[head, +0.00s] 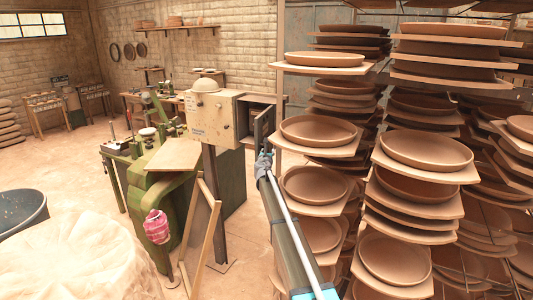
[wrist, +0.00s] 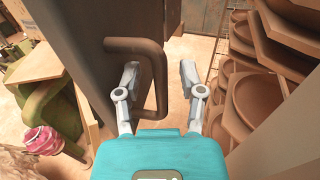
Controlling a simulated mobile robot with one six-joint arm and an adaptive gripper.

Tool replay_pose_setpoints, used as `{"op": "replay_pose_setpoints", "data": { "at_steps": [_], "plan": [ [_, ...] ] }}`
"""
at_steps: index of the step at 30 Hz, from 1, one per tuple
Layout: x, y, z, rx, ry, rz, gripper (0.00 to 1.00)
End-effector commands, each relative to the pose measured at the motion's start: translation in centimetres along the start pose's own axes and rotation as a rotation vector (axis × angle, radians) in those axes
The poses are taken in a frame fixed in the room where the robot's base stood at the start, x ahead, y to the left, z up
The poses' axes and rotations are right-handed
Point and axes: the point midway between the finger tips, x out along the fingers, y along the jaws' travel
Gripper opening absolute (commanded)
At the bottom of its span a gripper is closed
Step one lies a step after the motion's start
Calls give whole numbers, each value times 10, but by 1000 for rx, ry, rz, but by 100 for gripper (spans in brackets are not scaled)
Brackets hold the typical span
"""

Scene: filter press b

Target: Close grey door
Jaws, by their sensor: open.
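The grey door (head: 264,124) stands open at the right side of a beige box (head: 213,118) on a post in the head view. In the wrist view the door (wrist: 85,45) fills the upper left as a grey-brown panel, with a bent bar handle (wrist: 160,75) on it. My gripper (wrist: 160,82) is open, its fingers pointing at the handle. The handle's upright bar shows between the two fingers, the left finger overlapping the loop's opening. I cannot tell whether either finger touches it. In the head view my gripper (head: 264,160) is just below the door.
A rack of clay dishes on boards (head: 425,150) stands close to the right of my arm. A green machine (head: 160,190) is left of the post, with a pink-red object (head: 157,226) in front. Sandy floor (head: 100,165) is open at the left.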

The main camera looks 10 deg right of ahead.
Motion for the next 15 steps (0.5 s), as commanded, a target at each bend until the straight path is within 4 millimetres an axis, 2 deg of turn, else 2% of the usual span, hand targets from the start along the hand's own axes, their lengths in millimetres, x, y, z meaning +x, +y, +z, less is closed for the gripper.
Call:
{"op": "replay_pose_setpoints", "data": {
  "at_steps": [11,15],
  "plan": [
    [2,0,0,0,0,0,49],
    [2,1,0,0,0,0,23]
  ]
}}
